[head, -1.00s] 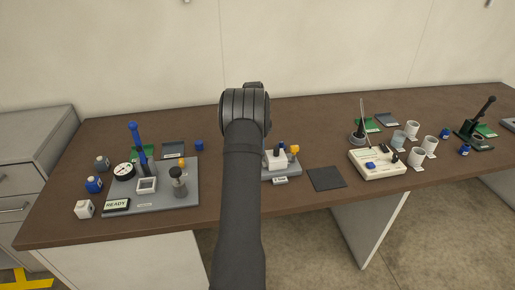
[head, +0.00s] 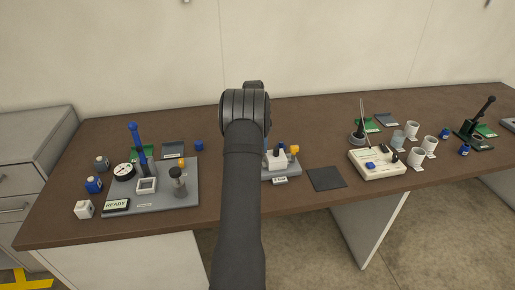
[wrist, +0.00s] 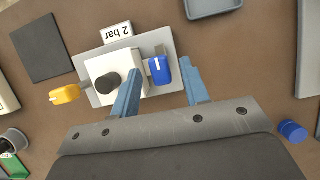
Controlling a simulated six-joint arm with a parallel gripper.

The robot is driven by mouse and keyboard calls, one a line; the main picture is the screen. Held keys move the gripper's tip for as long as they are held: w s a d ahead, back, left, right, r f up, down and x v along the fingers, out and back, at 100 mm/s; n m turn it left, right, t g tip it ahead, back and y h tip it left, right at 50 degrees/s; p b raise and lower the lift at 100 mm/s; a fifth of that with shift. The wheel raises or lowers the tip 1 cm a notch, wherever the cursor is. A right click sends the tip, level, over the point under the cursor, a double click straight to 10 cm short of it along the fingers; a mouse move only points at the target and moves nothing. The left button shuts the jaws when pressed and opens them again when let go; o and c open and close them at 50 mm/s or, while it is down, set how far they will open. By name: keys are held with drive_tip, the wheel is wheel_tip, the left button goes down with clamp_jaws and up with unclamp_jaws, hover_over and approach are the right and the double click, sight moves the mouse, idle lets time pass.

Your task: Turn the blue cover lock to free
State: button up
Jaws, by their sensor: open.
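The blue cover lock (wrist: 159,70) is a rounded blue knob with a white line, at the right side of a white block (wrist: 108,68) on a grey plate in the wrist view. The white line runs roughly up and down in that picture. My gripper (wrist: 163,73) is open, its two blue-grey fingers on either side of the lock. I cannot tell whether either finger touches it. In the head view my arm hides the gripper and part of this fixture (head: 284,171).
A black knob (wrist: 107,82) and a yellow handle (wrist: 65,94) are left of the lock. A "2 bar" label (wrist: 117,32) stands at the plate's edge. A dark mat (wrist: 38,47), a grey tray (wrist: 212,6) and a blue cap (wrist: 292,131) lie around it. Bare brown table surrounds the plate.

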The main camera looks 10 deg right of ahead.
drive_tip(key=v, duration=0.7)
drive_tip(key=x, duration=0.7)
drive_tip(key=shift+s+f, duration=0.15)
drive_tip(key=shift+f, duration=0.15)
drive_tip(key=shift+r+n, duration=0.1)
drive_tip(key=shift+n, duration=0.3)
